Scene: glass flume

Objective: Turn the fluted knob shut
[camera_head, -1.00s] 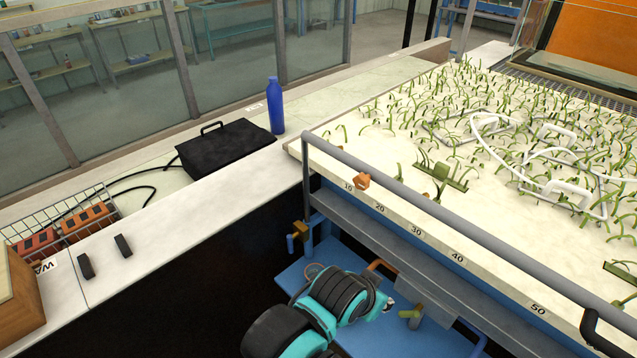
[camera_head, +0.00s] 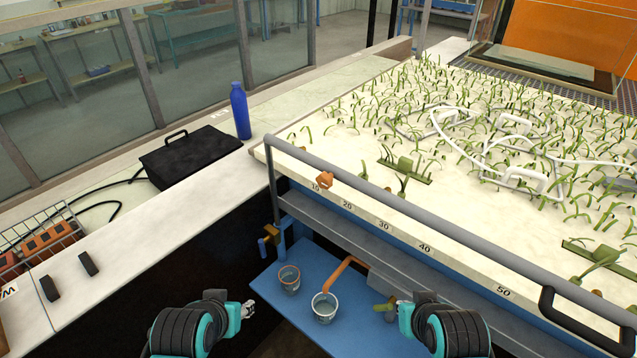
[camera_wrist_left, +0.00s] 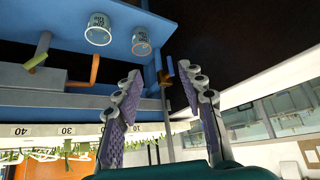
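I cannot tell for sure which part is the fluted knob. An olive-green lobed handle (camera_head: 386,309) sits under the bed's front edge in the head view, right of the copper-coloured pipe, and it also shows in the left wrist view (camera_wrist_left: 38,54). A brass tap with a blue lever (camera_head: 268,242) is further left; its brass part shows beyond my fingers in the left wrist view (camera_wrist_left: 169,68). My left gripper (camera_head: 249,308) is left of the cups; the wrist view (camera_wrist_left: 165,112) shows it open and empty. My right gripper (camera_head: 398,306) is close beside the olive handle; its fingers are unclear.
Two clear cups (camera_head: 289,279) (camera_head: 324,307) stand on the blue shelf (camera_head: 300,326), one near the pipe (camera_head: 345,270). A grey rail (camera_head: 420,225) runs above, with a small orange piece (camera_head: 324,180) behind it. A blue bottle (camera_head: 240,110) and black case (camera_head: 190,157) stand left.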

